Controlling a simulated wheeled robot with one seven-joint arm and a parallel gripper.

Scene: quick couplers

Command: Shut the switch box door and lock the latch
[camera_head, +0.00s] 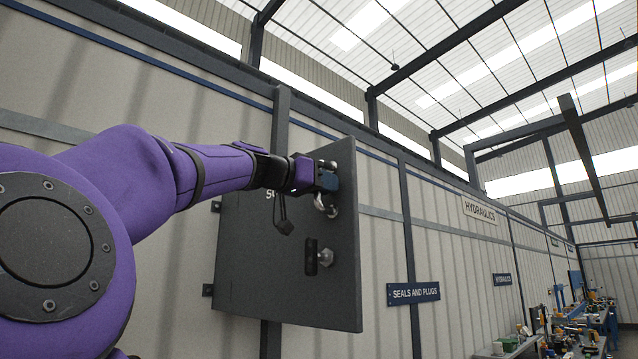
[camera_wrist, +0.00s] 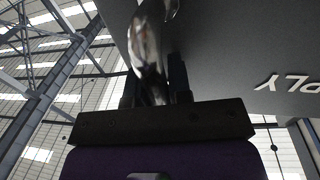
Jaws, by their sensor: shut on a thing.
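The dark grey switch box (camera_head: 262,255) is fixed to the wall, with white lettering partly hidden behind my arm. Its door also shows in the wrist view (camera_wrist: 235,50), with upside-down letters. A shiny metal handle (camera_head: 326,207) sits near the door's right side. My gripper (camera_head: 327,181) is at this handle and shut on it; the metal shows between the fingers in the wrist view (camera_wrist: 146,50). Whether the door sits flush is not clear.
Behind the box is a pale panelled wall (camera_head: 160,240) with dark posts. A blue "SEALS AND PLUGS" sign (camera_head: 413,294) is right of the box. Cluttered workbenches (camera_head: 560,330) stand far right. The space right of the box looks free.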

